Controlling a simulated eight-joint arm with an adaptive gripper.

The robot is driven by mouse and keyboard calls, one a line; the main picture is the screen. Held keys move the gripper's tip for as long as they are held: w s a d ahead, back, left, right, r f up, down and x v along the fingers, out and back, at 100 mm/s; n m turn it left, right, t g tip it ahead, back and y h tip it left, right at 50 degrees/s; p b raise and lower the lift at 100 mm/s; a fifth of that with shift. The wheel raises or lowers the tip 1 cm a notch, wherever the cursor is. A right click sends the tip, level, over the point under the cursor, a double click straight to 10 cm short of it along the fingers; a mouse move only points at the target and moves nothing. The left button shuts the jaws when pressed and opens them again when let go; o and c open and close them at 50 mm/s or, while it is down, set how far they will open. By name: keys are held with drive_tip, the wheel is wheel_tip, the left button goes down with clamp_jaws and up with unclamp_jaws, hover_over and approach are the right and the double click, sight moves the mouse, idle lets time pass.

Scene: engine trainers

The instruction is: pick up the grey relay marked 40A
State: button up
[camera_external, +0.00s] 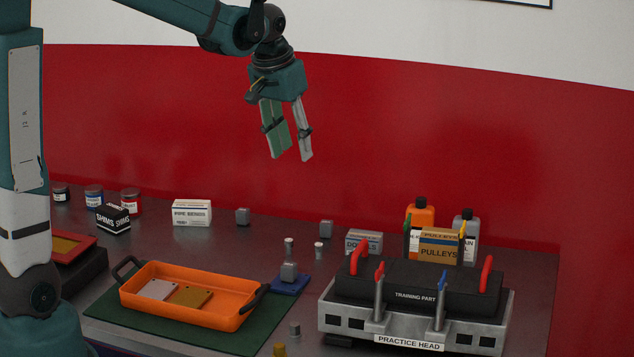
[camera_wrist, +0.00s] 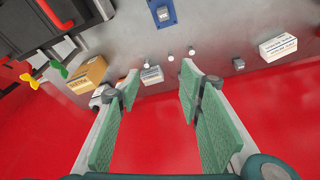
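Several small grey blocks look like relays, but no 40A mark is legible on any of them. In the external view one grey block (camera_external: 242,216) stands at the back of the bench, another (camera_external: 326,229) stands farther right, and a third (camera_external: 289,271) sits on a blue pad (camera_external: 290,285). My gripper (camera_external: 292,157) is open and empty, high above the bench. Its green-padded fingers are apart in the wrist view (camera_wrist: 160,69).
An orange tray (camera_external: 247,319) holding two flat plates lies on a green mat at the front. The grey practice head (camera_external: 463,335) with upright levers fills the front right. Boxes (camera_external: 191,213), bottles (camera_external: 421,212) and jars (camera_external: 131,203) line the back.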

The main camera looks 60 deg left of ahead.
drive_tip(key=w+a+f+n+g, duration=0.1)
drive_tip(key=w+a+f, duration=0.25)
drive_tip(key=a, duration=0.65)
drive_tip(key=n+g+h+p, duration=0.1)
drive_tip(key=n+g, duration=0.1)
drive_tip(key=n, duration=0.1)
hover_over(246, 208)
drive_tip(key=f, duration=1.9)
drive_tip(key=shift+d, duration=0.4)
drive_tip(key=shift+s+a+f, duration=0.1)
drive_tip(key=shift+a+f, duration=0.25)
drive_tip(key=shift+f, duration=1.3)
drive_tip(key=shift+f+b, duration=0.4)
drive_tip(key=shift+f, duration=2.2)
